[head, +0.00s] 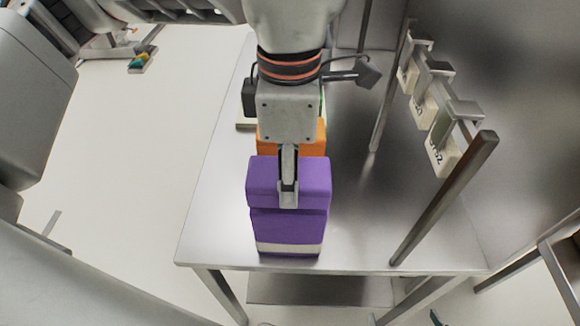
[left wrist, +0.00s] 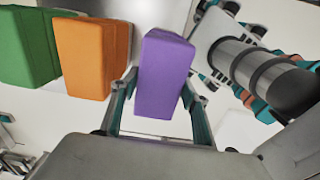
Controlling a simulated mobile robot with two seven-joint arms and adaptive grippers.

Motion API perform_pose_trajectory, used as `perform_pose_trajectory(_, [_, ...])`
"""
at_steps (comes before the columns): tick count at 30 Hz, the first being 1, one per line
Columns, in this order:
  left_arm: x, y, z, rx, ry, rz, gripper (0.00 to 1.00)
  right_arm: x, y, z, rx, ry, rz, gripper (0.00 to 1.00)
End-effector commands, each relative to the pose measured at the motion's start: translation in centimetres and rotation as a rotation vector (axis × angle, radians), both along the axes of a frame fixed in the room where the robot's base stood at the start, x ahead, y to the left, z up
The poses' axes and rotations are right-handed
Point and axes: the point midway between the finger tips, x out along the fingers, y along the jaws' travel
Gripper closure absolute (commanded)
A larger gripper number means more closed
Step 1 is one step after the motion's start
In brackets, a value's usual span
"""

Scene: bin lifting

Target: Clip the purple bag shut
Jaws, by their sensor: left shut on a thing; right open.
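The purple bag (head: 288,228) stands upright at the near end of the steel table, its top a boxy flap, a pale band near its base. In the left wrist view the purple bag (left wrist: 163,75) sits between the two fingers of my left gripper (left wrist: 160,118), which is shut on it. In the head view a gripper (head: 288,190) reaches down from the top centre, a finger against the bag's upper front; I cannot tell for certain which arm it belongs to. Its other finger is hidden. No clip can be made out with certainty.
An orange bag (head: 308,139) stands just behind the purple one; the wrist view also shows a green bag (left wrist: 28,48). Labelled blocks (head: 443,145) hang on a rail with metal posts at right. A small green and yellow item (head: 142,60) lies far left. The table's left strip is clear.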

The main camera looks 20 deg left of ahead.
Motion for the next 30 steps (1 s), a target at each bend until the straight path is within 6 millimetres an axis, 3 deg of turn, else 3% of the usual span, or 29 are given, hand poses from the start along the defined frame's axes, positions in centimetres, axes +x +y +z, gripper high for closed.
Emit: perform_pose_trajectory(30, [0.0, 0.0, -1.1, 0.001, 0.001, 0.001, 0.77, -0.5, 0.0, -1.2, -0.001, 0.013, 0.0, 0.0])
